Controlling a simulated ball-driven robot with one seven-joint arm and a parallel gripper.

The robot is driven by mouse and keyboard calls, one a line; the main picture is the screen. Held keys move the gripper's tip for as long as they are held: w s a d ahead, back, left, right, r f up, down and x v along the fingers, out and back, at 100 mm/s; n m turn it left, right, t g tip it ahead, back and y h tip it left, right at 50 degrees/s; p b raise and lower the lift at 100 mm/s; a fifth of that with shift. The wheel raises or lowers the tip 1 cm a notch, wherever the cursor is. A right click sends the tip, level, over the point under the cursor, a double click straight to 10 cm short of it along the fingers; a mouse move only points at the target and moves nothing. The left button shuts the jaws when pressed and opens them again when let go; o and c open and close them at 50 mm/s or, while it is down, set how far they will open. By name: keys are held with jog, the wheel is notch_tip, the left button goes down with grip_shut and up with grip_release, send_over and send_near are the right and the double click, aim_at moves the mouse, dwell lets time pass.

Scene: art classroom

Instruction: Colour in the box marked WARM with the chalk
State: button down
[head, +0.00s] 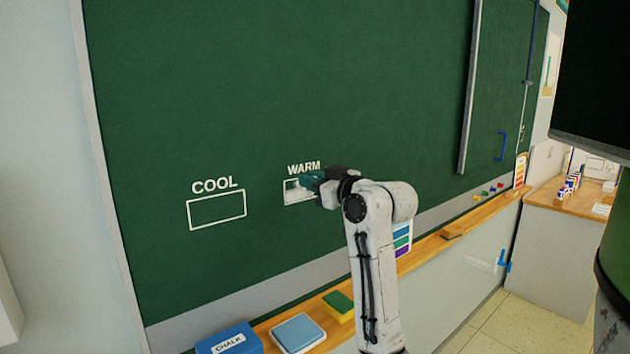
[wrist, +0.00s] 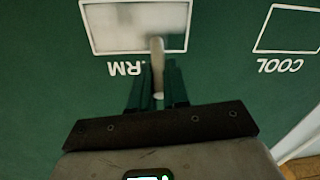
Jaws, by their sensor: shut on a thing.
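The box marked WARM (head: 290,192) is a white outline on the green chalkboard (head: 270,90). In the wrist view my gripper (wrist: 158,82) is shut on a pale stick of chalk (wrist: 158,62). The chalk's tip overlaps the box's lower edge and inside; I cannot tell if it touches the board.
An empty box marked COOL (head: 216,209) is left of WARM. On the ledge below are a blue CHALK box (head: 230,341), a light blue block (head: 298,332), a green-and-yellow sponge (head: 339,304) and a brown eraser (head: 452,235). The board above the boxes is clear.

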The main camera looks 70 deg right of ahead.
jog(key=shift+w+a, duration=0.25)
jog(key=shift+w, duration=0.05)
jog(key=shift+w+a+f, duration=0.1)
jog(key=shift+w+a, duration=0.4)
jog(key=shift+a, duration=0.4)
jog(key=shift+a, duration=0.1)
jog(key=shift+w+a+p, duration=0.3)
jog(key=shift+a, duration=0.15)
jog(key=shift+s, duration=0.1)
jog(key=p+v, duration=0.1)
jog(key=v, duration=0.6)
jog(key=shift+a, duration=0.15)
jog(key=shift+f, duration=0.2)
